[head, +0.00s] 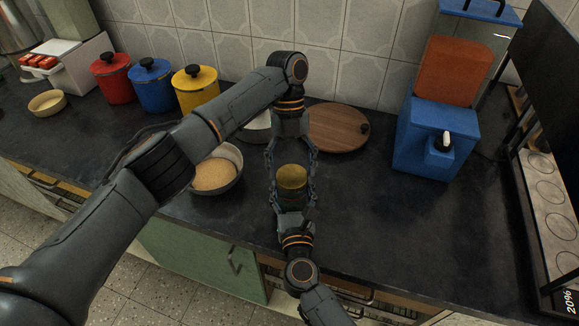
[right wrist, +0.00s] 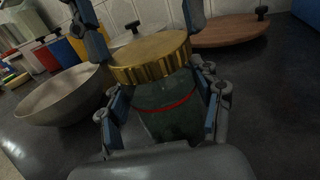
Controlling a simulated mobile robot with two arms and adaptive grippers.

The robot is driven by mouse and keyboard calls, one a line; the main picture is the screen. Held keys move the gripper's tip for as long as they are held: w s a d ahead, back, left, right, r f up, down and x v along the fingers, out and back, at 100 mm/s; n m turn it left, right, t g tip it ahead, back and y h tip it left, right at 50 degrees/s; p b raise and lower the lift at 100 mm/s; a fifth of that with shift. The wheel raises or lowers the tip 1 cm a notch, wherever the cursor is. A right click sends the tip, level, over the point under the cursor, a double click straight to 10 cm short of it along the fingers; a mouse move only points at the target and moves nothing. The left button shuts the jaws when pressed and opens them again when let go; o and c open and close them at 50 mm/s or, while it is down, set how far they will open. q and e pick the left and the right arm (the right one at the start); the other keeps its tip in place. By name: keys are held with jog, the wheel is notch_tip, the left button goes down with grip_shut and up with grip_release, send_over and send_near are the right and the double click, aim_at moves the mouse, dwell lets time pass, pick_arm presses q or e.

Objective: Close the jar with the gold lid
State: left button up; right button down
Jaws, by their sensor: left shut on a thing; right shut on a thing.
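The gold lid (head: 292,176) is a round ribbed cap at the middle of the counter in the head view. My left gripper (head: 292,168) reaches down from above and is shut on the lid, a finger on either side. The jar (right wrist: 165,108) is dark green glass with a red band, upright below the lid in the right wrist view. My right gripper (head: 292,196) is shut around the jar from the front. The lid (right wrist: 152,58) covers the jar's mouth; I cannot tell whether it rests fully on the rim. The lid hides most of the jar in the head view.
A bowl of tan grains (head: 214,175) stands just left of the jar. A round wooden lid (head: 337,128) lies behind it. Red (head: 113,80), blue (head: 152,85) and yellow (head: 195,90) canisters stand back left. A blue dispenser (head: 432,155) stands right. The counter between jar and dispenser is clear.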

pick_arm(q)
jog(key=m, duration=0.1)
jog(key=m+y, duration=0.1)
jog(key=m, duration=0.1)
jog(key=shift+d+m+y, duration=0.25)
jog(key=shift+m+y, duration=0.05)
jog(key=shift+m, duration=0.1)
jog(key=m+y, duration=0.1)
jog(key=m, duration=0.2)
jog(key=shift+t, duration=0.4)
jog(key=o, duration=0.9)
jog(key=shift+r, duration=2.25)
jog(key=shift+c, duration=0.2)
